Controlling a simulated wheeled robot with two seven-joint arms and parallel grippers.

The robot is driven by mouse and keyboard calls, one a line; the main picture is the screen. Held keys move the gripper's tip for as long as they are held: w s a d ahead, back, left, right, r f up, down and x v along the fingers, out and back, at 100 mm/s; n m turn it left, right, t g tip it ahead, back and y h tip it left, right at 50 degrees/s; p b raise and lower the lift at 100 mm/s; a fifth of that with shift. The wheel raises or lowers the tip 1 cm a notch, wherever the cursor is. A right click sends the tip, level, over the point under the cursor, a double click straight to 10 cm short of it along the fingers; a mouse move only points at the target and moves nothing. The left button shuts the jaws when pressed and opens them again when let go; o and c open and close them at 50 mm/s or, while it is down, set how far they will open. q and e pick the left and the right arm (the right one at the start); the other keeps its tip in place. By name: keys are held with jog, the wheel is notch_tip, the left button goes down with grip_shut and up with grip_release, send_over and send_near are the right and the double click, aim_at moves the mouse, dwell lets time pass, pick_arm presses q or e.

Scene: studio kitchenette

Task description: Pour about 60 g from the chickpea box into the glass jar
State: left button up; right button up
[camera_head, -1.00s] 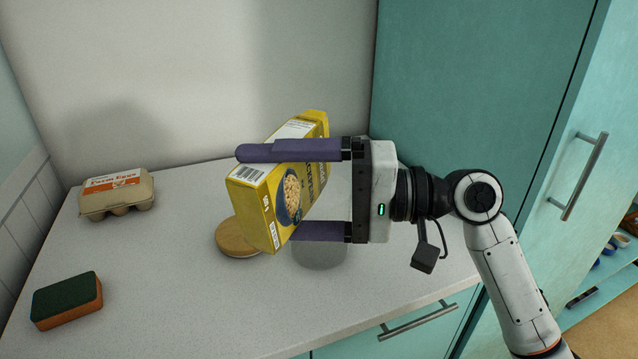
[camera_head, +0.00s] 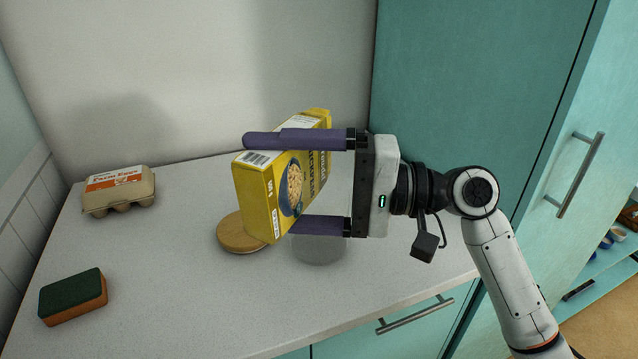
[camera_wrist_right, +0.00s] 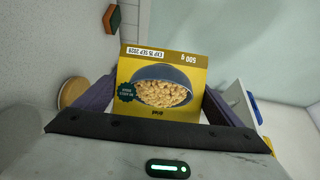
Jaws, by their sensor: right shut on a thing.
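The yellow chickpea box (camera_head: 260,199) is held tilted above the counter, its far end leaning up toward the back right. My right gripper (camera_head: 295,183) is shut on the box, with one purple finger across its upper side and the other by its lower side. The right wrist view shows the box's printed face (camera_wrist_right: 160,90) between the fingers. The glass jar (camera_head: 320,250) stands on the counter below the gripper; the lower finger and box hide its upper part. I cannot see its contents, and no chickpeas show falling. My left gripper is not in view.
A round wooden lid (camera_head: 240,238) lies on the counter left of the jar. An egg carton (camera_head: 118,190) sits at the back left and a green-and-orange sponge (camera_head: 73,297) at the front left. A tall teal cabinet (camera_head: 470,90) stands right of the counter. The front counter is clear.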

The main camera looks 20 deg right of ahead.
aim_at(303, 162)
jog(key=shift+w+d+r+m+y+p, duration=0.15)
jog(key=shift+w+d+r+m+p, duration=0.05)
jog(key=shift+r+m+p, duration=0.3)
jog(key=shift+w+d+r+m+y+p, duration=0.15)
jog(key=shift+r+m+p, duration=0.2)
jog(key=shift+p, duration=0.25)
dwell(0.4)
jog(key=shift+w+d+r+m+p, duration=0.25)
jog(key=shift+d+r+m+p, duration=0.15)
jog(key=shift+m+p, duration=0.25)
dwell(2.4)
